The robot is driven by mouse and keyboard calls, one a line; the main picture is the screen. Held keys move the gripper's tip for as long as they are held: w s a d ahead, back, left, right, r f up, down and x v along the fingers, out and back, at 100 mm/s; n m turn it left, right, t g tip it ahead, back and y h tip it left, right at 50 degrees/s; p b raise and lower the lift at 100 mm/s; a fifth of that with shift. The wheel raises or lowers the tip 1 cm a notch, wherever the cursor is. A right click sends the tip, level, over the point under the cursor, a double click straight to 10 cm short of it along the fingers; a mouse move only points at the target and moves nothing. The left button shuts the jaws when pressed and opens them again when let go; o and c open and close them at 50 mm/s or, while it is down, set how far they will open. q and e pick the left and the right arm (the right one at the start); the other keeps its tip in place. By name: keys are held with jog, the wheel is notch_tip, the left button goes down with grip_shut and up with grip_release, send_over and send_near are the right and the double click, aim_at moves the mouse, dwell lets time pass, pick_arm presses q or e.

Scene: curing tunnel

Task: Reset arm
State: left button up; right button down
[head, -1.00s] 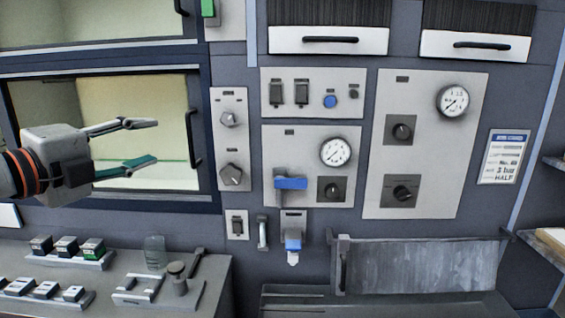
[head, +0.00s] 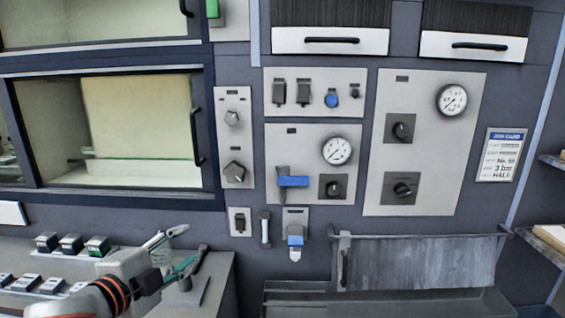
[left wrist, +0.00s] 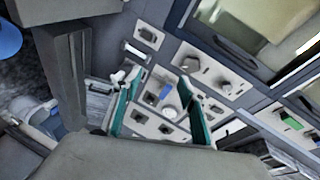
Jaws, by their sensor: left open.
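My left gripper (head: 186,248) is low at the left in the head view, over the bench in front of the panel wall. Its two fingers are apart, with nothing seen between them. In the left wrist view the green-padded fingers (left wrist: 157,84) stand apart, with the control panels behind them. The gripper and arm hide part of the bench top. My right gripper is not in view.
A bench (head: 220,272) carries small blocks (head: 70,243) in holders. The wall has a windowed chamber (head: 140,120), a blue-handled valve (head: 292,181), a gauge (head: 337,150) and knobs. A grey curtain (head: 420,262) hangs over a trough at the lower right.

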pick_arm(q)
jog(key=s+a+f+n+g+y, duration=0.25)
jog(key=s+a+f+n, duration=0.2)
jog(key=f, duration=0.45)
jog(key=s+a+f+n+g+y, duration=0.1)
jog(key=s+a+f+n+y, duration=0.3)
jog(key=f, duration=0.5)
jog(key=s+a+f+n+g+y, duration=0.1)
jog(key=s+a+f+g, duration=0.1)
jog(key=s+a+f, duration=0.35)
jog(key=s+a+f+n+g+y, duration=0.2)
jog(key=s+f, duration=0.4)
jog(key=s, duration=0.4)
jog(key=w+d+f+n+t+h, duration=0.1)
jog(key=d+f+h, duration=0.6)
jog(key=d+f, duration=0.7)
jog(key=shift+w+d+f+n+t, duration=0.25)
jog(key=shift+f+n+t, duration=0.55)
jog(key=shift+t, duration=0.25)
